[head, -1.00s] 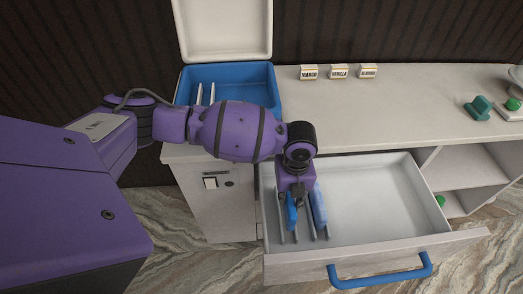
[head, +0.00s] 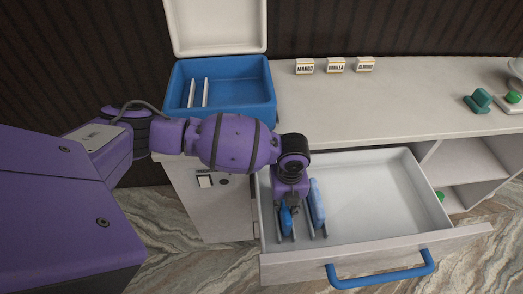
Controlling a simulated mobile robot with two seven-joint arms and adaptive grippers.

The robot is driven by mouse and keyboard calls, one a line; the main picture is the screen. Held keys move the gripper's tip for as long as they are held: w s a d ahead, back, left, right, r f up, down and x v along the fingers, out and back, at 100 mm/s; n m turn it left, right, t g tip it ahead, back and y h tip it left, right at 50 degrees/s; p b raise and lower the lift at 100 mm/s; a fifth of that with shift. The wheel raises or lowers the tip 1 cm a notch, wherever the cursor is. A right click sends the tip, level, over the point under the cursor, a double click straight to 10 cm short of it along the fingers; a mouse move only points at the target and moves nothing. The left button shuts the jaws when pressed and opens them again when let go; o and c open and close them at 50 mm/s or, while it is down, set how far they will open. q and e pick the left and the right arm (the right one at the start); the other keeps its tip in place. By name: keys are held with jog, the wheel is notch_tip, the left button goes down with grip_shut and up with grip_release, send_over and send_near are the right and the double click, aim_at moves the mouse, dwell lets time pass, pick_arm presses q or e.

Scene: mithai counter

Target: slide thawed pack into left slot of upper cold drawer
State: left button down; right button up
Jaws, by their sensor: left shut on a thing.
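The upper cold drawer (head: 378,186) is pulled open, with a blue bar handle (head: 381,277) on its front. Thin upright dividers form narrow slots at its left end. My left gripper (head: 288,206) points down into that end, shut on a blue pack (head: 285,218). The pack is upright between dividers in the left slot area; the gripper hides its upper part, and I cannot tell if it touches the floor. A lighter blue pack (head: 317,203) stands in the slot to the right. My right gripper is not in view.
A blue cooler box (head: 263,84) with its white lid (head: 215,25) open stands on the counter (head: 385,115), with white dividers inside. Several small label blocks (head: 335,65) stand at the back. The drawer's middle and right are empty. Open shelves (head: 468,170) are at right.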

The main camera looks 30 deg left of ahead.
pick_arm(q)
jog(key=shift+w+r, duration=0.15)
jog(key=shift+w, duration=0.05)
jog(key=c, duration=1.5)
grip_release()
notch_tip(320, 180, up, 12)
jog(key=shift+s, duration=0.1)
